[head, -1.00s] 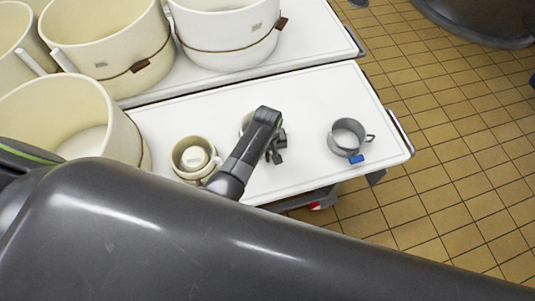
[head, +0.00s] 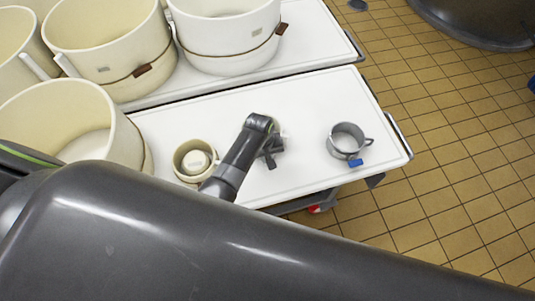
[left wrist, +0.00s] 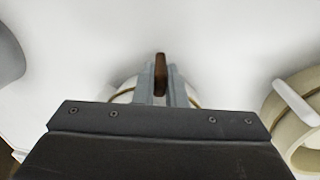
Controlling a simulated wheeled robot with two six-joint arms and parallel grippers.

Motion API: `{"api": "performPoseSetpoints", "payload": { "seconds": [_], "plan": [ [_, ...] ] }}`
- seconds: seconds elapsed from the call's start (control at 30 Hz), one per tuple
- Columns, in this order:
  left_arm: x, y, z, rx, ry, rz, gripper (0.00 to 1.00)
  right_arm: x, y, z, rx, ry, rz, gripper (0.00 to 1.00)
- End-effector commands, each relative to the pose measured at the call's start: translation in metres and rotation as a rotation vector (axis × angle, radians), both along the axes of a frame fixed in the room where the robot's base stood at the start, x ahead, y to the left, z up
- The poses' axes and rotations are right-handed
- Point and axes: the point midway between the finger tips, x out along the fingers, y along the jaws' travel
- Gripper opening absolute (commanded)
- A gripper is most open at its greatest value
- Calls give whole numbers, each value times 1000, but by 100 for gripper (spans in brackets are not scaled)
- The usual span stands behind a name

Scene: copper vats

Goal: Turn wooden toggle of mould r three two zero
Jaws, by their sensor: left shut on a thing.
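My left gripper (head: 270,158) is low over the front white table, between a small cream mould and a grey metal ring. In the left wrist view the left gripper (left wrist: 160,82) is shut on a brown wooden toggle (left wrist: 160,70), which stands upright between the fingers. The toggle's small cream mould (left wrist: 123,92) shows only in part on either side of the fingers. In the head view my arm hides nearly all of that mould. No number can be read on it. My right gripper is not in view.
Another small cream mould (head: 181,172) stands left of my gripper. Large cream moulds (head: 225,42) crowd the back and left. The white table (head: 305,95) has bare room around the ring.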

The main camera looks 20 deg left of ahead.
Motion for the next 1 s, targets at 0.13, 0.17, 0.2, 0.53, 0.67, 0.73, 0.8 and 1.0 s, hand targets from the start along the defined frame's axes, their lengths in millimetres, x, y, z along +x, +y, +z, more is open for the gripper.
{"api": "performPoseSetpoints", "payload": {
  "seconds": [0.13,0.17,0.2,0.53,0.67,0.73,0.8,1.0],
  "plan": [
    [-3,4,2,-87,-52,2,0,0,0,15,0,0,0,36],
    [-3,5,2,-106,-63,2,0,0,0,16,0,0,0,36],
    [-3,5,1,-134,-78,2,0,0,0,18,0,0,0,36],
    [-5,9,-4,-327,-196,1,0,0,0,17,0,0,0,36],
    [-5,9,-5,-378,-226,1,0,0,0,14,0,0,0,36],
    [-5,9,-5,-399,-239,1,0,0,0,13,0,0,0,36],
    [-5,9,-5,-414,-249,0,0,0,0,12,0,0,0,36],
    [-5,10,-4,-437,-261,0,0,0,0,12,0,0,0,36]
  ]
}}
